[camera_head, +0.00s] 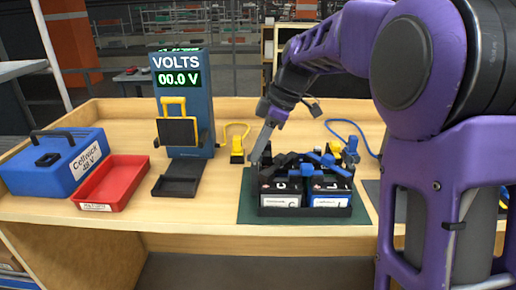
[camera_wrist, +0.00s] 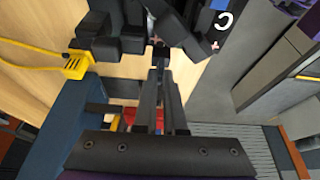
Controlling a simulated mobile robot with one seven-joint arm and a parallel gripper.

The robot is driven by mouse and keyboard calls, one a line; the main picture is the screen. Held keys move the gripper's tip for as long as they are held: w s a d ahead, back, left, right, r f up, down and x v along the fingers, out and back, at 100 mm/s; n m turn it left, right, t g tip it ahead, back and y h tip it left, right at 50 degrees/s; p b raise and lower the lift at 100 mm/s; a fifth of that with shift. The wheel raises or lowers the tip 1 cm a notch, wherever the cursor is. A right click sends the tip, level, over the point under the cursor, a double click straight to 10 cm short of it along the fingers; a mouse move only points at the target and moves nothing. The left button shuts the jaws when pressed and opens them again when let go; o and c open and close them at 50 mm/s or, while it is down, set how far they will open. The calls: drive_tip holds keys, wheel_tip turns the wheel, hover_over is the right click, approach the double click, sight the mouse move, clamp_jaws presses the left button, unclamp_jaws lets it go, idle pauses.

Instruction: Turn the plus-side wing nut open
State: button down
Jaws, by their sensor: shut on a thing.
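The battery pack's black tray (camera_head: 305,211) stands on a green mat at the bench's front, with a cell marked C (camera_head: 281,200) on its left. Black and blue parts crowd its top. My gripper (camera_head: 256,158) reaches down to the pack's left rear from above. In the wrist view its two dark fingers (camera_wrist: 158,73) are close together, shut on a small dark part at their tips, which I take for the plus-side wing nut; the fingers mostly hide it. A pink plus mark (camera_wrist: 215,47) shows on the C cell (camera_wrist: 226,20) to the right of the fingertips.
A yellow connector (camera_head: 237,152) with its cable lies just left of my gripper. A blue cable (camera_head: 352,124) lies behind the pack. The voltmeter (camera_head: 184,90) reads 00.0 V. A red tray (camera_head: 112,190) and a blue case (camera_head: 50,172) stand at the left.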

drive_tip(key=c, duration=1)
unclamp_jaws()
drive_tip(key=p+v, duration=0.3)
drive_tip(key=v, duration=1.4)
drive_tip(key=shift+d+r+p, duration=0.1)
drive_tip(key=shift+d+p, duration=0.05)
drive_tip(key=shift+p, duration=0.15)
